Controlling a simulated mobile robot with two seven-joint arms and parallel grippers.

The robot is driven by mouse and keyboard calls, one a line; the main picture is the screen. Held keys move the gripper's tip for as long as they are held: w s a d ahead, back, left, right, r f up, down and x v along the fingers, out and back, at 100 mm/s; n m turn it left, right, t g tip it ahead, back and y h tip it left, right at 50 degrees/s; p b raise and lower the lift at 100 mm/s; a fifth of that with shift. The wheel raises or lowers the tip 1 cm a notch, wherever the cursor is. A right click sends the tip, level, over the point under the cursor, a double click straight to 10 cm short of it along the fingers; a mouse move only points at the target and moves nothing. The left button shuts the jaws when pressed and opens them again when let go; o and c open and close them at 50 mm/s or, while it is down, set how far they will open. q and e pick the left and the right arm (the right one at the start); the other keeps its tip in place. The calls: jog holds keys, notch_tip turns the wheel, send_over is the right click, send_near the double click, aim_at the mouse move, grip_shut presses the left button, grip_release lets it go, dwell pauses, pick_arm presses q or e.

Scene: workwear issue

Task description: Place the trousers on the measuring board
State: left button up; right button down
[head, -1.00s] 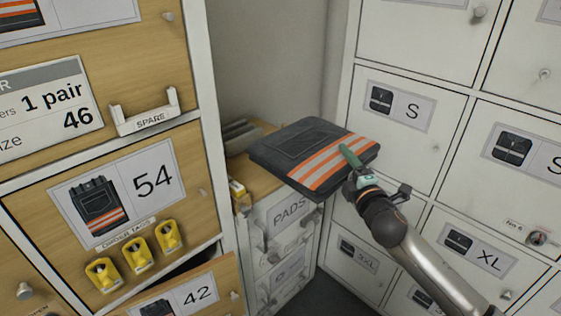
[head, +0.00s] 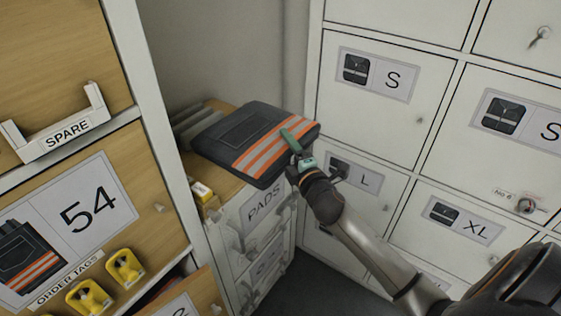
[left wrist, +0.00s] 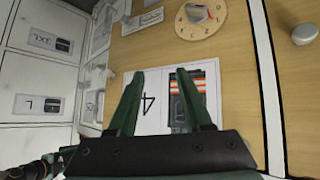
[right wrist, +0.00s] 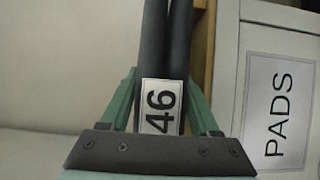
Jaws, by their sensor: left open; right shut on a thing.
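The trousers (head: 235,133) are a folded dark grey pair with orange and silver bands. My right gripper (head: 296,142) is shut on their near right edge and holds them above the wooden top of the pads cabinet. In the right wrist view, the trousers' folded edge (right wrist: 178,50) stands between the fingers (right wrist: 163,100), with a white label reading 46. My left gripper (left wrist: 158,100) is open and empty, facing a wooden drawer front with an upside-down trousers label (left wrist: 178,98). It is not in the head view. I cannot make out a measuring board in these frames.
The pads cabinet (head: 240,224) stands in the corner, with grey pads (head: 198,118) and a yellow item (head: 203,194) on top. White lockers (head: 379,100) rise on the right. Wooden drawers (head: 132,178) with yellow order tags (head: 125,268) stand on the left; a lower one is pulled out.

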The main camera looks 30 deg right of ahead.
notch_tip(320, 180, down, 4)
jog(key=shift+f+b, duration=0.1)
jog(key=shift+b, duration=0.75)
jog(key=c, duration=0.5)
grip_release()
jog(key=shift+f, duration=0.3)
jog(key=o, duration=0.4)
jog(key=shift+r, duration=0.15)
